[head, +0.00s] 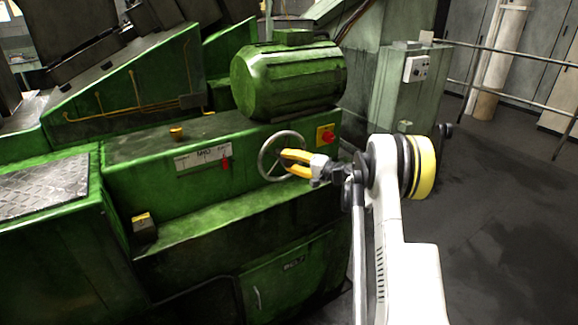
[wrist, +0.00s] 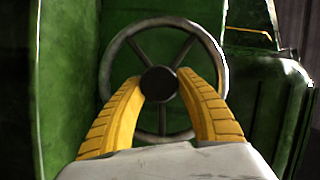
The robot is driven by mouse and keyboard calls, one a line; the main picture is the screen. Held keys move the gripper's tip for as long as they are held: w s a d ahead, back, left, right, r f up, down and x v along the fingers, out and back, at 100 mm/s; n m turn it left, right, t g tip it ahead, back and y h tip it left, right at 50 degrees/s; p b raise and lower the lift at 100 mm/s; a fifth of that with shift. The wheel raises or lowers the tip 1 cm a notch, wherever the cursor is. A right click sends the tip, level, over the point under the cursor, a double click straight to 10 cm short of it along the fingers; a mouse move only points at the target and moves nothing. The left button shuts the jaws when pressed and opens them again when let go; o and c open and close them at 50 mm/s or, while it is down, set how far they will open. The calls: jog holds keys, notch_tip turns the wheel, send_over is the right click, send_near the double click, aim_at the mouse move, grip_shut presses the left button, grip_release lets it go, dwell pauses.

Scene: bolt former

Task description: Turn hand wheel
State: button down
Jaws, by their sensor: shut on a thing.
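The hand wheel (head: 264,163) is a grey metal ring with spokes on the front of the green machine. In the wrist view the hand wheel (wrist: 121,50) faces me, with a dark round hub at its centre. My gripper (head: 285,160) is at the wheel, its yellow fingers pointing left. In the wrist view the fingertips of my gripper (wrist: 160,84) are at either side of the hub and shut on it. The fingers cover the lower parts of the rim.
A green motor (head: 290,80) sits above the wheel. A red knob on a yellow plate (head: 326,134) is close to the right of the wheel. A red handle (head: 226,163) is to its left. Dark floor (head: 490,200) is open on the right, with a railing (head: 510,95) behind.

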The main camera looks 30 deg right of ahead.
jog(key=m+t+y+b, duration=0.1)
jog(key=m+b, duration=0.1)
jog(key=m, duration=0.2)
jog(key=shift+f, duration=0.15)
jog(key=shift+m+t+b, duration=0.7)
jog(key=shift+m, duration=0.6)
jog(key=c, duration=0.8)
grip_release()
jog(key=shift+w+a, duration=0.1)
jog(key=v, duration=1.2)
